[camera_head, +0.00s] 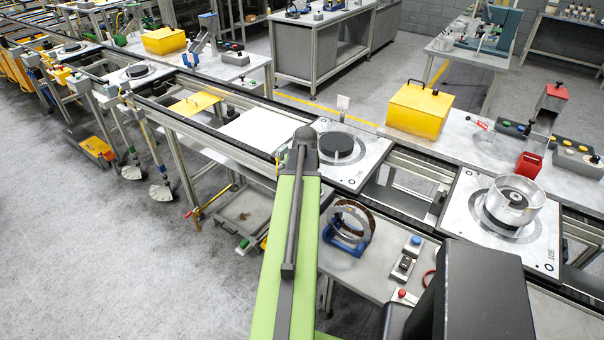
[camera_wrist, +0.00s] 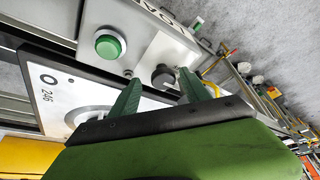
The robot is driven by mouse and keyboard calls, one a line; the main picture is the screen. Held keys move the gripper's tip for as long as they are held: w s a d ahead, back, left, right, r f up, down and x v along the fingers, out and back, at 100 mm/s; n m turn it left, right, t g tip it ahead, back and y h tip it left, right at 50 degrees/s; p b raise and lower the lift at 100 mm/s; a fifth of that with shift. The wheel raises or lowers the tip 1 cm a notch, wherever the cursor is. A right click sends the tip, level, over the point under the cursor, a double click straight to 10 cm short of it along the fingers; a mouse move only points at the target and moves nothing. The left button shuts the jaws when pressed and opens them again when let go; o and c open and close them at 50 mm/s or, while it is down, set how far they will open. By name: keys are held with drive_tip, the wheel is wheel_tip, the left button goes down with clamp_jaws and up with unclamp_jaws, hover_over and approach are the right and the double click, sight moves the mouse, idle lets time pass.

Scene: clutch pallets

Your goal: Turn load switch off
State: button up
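The load switch (camera_wrist: 164,76) is a black round knob on a light grey control box (camera_wrist: 150,32) at the top of the wrist view. Part of a dark label, reading "OA", shows on the box. A round green button (camera_wrist: 110,43) sits left of the knob. My gripper (camera_wrist: 158,78) has its two green fingers apart. The knob appears between the fingertips, close to the right one; I cannot tell whether they touch it. The knob's setting is too small to read. In the head view my green arm hides the gripper, and I cannot make out the switch.
A white pallet marked 246 (camera_wrist: 60,88) lies beside the box. In the head view a pallet with a black disc (camera_head: 370,158) is right of my arm. A ring on a blue stand (camera_head: 348,228), a yellow case (camera_head: 419,109) and a metal housing (camera_head: 514,199) stand further right.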

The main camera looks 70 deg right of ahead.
drive_tip(key=shift+r, duration=0.1)
drive_tip(key=shift+a+r+p, duration=0.1)
drive_tip(key=shift+r+p, duration=0.15)
drive_tip(key=shift+p, duration=0.1)
drive_tip(key=p+v, duration=1.5)
drive_tip(key=v, duration=0.1)
drive_tip(key=shift+s+a+r, duration=0.15)
drive_tip(key=shift+s+r, duration=0.05)
drive_tip(key=shift+r, duration=0.1)
